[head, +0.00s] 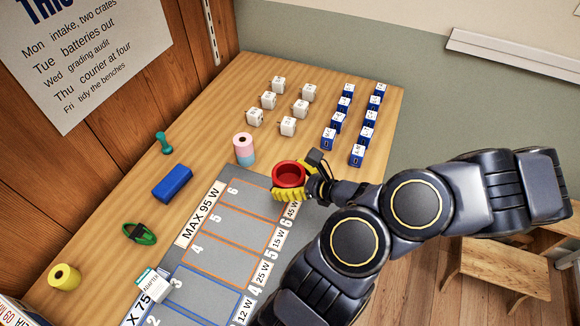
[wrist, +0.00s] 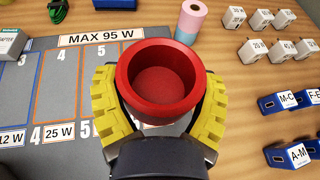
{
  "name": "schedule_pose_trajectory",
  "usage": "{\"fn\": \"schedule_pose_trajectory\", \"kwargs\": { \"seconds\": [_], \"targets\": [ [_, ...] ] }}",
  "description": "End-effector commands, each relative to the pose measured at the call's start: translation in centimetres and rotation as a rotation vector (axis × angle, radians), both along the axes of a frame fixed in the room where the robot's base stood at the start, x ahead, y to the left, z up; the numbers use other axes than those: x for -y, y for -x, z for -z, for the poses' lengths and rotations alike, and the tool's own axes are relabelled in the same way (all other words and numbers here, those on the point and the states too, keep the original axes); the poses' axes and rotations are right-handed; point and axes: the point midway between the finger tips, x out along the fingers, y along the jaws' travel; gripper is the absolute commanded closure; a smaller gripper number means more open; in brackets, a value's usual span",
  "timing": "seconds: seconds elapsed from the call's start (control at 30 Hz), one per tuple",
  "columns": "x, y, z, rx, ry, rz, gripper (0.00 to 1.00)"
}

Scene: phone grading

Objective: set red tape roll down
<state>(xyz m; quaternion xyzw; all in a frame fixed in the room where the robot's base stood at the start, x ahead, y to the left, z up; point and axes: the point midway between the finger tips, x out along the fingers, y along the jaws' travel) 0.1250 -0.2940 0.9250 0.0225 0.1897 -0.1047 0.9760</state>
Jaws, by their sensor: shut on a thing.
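The red tape roll (head: 288,174) is held in my gripper (head: 292,192) near the far end of the grey mat (head: 212,268). It looks like a round red ring with a closed red inside. In the wrist view the red tape roll (wrist: 162,84) sits between the yellow padded fingers of my gripper (wrist: 158,105), which press on it from both sides. It appears upright, above slot 6 of the mat; its underside and any gap below it are hidden.
A pink and blue roll (head: 244,149) stands close by to the left. Several white adapters (head: 288,126) and blue boxes (head: 337,122) stand at the far side. A blue block (head: 172,184), a green cable bundle (head: 140,233) and a yellow roll (head: 64,277) lie left of the mat. Slots 4 and 5 look empty.

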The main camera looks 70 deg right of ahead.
Motion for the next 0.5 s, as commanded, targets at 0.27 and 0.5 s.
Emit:
{"fn": "schedule_pose_trajectory", "kwargs": {
  "seconds": [0.27,0.5],
  "targets": [
    [-1.0,0.5,-0.6,0.000,0.001,0.001,0.60],
    [-1.3,0.9,-0.5,-0.009,0.002,0.011,0.60]
  ]
}}
